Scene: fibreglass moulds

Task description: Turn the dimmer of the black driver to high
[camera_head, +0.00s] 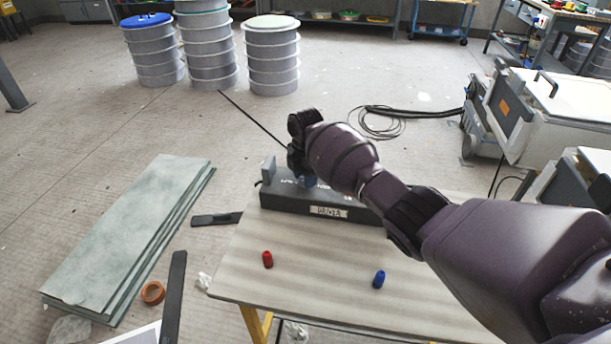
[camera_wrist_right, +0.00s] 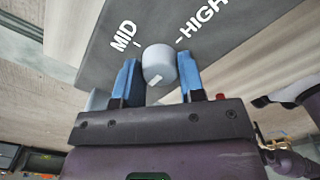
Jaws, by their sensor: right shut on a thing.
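The black driver (camera_head: 285,198), with a "DRIVER" label on its front, sits on the table under my right arm. In the right wrist view its dark top face (camera_wrist_right: 100,50) carries the white words MID and HIGH. The dimmer is a light grey round knob (camera_wrist_right: 158,64) with a small pale mark on its lower side. My right gripper (camera_wrist_right: 160,82) has its blue fingers on either side of the knob, shut on it. In the head view the right gripper (camera_head: 303,178) is at the driver's top and my arm hides the knob. My left gripper is not in view.
A red cap (camera_head: 267,259) and a blue cap (camera_head: 379,279) stand on the table (camera_head: 320,280) in front of the driver. Green-grey sheets (camera_head: 130,235) and an orange tape roll (camera_head: 152,292) lie on the floor at left. Stacked drums (camera_head: 272,60) stand behind.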

